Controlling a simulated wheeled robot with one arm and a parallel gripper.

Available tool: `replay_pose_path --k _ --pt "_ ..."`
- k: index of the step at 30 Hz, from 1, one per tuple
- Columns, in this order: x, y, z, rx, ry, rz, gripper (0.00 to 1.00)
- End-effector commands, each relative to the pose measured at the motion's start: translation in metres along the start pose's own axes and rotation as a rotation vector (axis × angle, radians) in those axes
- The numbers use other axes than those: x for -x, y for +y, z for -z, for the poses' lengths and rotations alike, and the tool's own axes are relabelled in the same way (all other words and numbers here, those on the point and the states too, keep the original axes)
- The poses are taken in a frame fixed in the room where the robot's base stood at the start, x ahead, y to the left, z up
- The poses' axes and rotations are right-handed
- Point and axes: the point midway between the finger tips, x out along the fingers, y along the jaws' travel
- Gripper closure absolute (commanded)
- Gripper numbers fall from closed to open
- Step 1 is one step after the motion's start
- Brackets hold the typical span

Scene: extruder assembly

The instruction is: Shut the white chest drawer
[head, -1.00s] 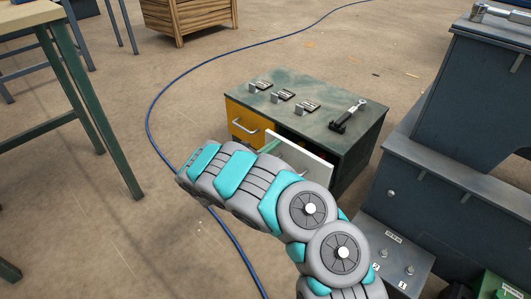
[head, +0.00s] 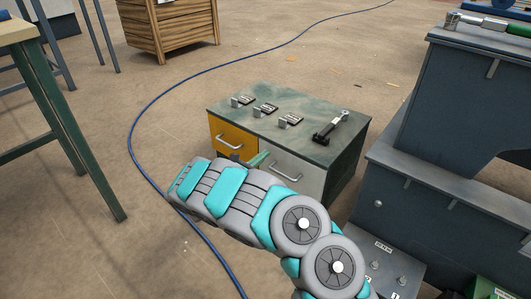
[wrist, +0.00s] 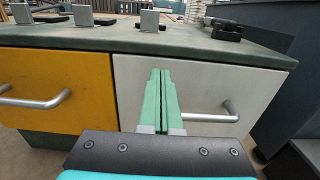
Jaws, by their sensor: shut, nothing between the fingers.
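The white drawer (head: 292,175) is in the right half of the low green chest (head: 338,158), and its front looks level with the chest face. In the wrist view the white drawer front (wrist: 205,85) shows with its silver bar handle (wrist: 215,115) partly behind my gripper. In the head view my arm hides the lower part of the chest front.
A yellow drawer (head: 228,140) with a silver handle sits left of the white one, also flush. Metal brackets (head: 265,110) and a black-and-silver tool (head: 332,126) lie on the chest top. A dark machine (head: 440,190) stands close on the right. A blue cable (head: 134,135) crosses open floor.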

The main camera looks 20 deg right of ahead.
Motion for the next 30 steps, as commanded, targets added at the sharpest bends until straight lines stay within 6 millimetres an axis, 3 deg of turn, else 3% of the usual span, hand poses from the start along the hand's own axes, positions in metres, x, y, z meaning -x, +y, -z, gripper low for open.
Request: replay_pose_path --k 9,16,25,28,30 --pt "0.069 0.001 -0.002 -0.001 -0.002 -0.005 1.00" --pt "0.100 0.000 -0.001 0.000 0.000 -0.002 1.00" --pt "0.105 -0.003 -0.003 -0.005 -0.001 0.008 1.00" --pt "0.094 -0.015 -0.023 -0.035 -0.009 0.052 1.00" --pt "0.081 -0.033 -0.046 -0.073 -0.015 0.112 1.00"
